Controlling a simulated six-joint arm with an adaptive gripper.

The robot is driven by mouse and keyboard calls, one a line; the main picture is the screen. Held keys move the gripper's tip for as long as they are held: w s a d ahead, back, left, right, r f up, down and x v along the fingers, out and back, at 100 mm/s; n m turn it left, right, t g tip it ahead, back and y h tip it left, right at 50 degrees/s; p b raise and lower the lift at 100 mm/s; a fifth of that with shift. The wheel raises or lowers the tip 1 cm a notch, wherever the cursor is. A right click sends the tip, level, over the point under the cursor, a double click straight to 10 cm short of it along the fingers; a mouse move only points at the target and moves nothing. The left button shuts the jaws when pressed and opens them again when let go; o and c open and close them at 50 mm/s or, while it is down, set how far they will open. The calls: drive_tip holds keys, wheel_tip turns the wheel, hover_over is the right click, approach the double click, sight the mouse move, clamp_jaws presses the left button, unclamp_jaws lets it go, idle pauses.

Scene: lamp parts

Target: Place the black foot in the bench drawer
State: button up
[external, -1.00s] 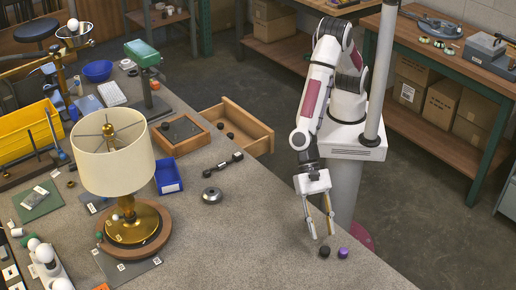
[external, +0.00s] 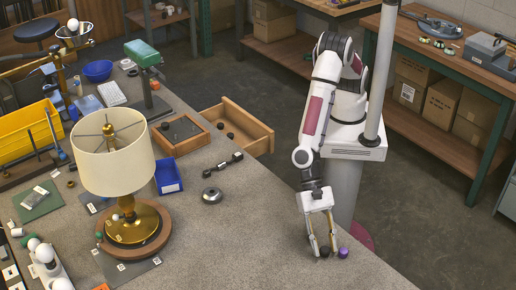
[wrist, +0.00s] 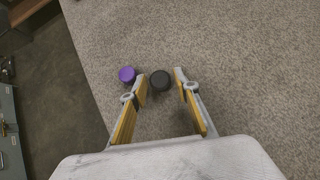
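The black foot (external: 325,252) is a small dark round piece on the bench near its right edge. In the wrist view the black foot (wrist: 160,80) lies between the tips of my gripper (wrist: 162,82), which is open with gaps on both sides. In the external view my gripper (external: 321,250) points down around it, low over the bench. A purple foot (external: 343,253) sits just right of it; in the wrist view the purple foot (wrist: 127,75) is outside the left finger. The bench drawer (external: 255,133) is pulled open at the bench's far side, with small dark pieces inside.
A dark jointed piece (external: 222,165) and a grey round disc (external: 212,195) lie on the bench between my gripper and the drawer. A blue bin (external: 168,178) and a lamp (external: 113,165) stand further left. The bench surface (external: 250,240) left of my gripper is clear.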

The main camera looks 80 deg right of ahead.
idle(0.3)
drive_tip(key=c, duration=0.7)
drive_tip(key=shift+o, duration=0.2)
drive_tip(key=shift+r, duration=0.15)
wheel_tip(320, 180, up, 10)
idle(0.8)
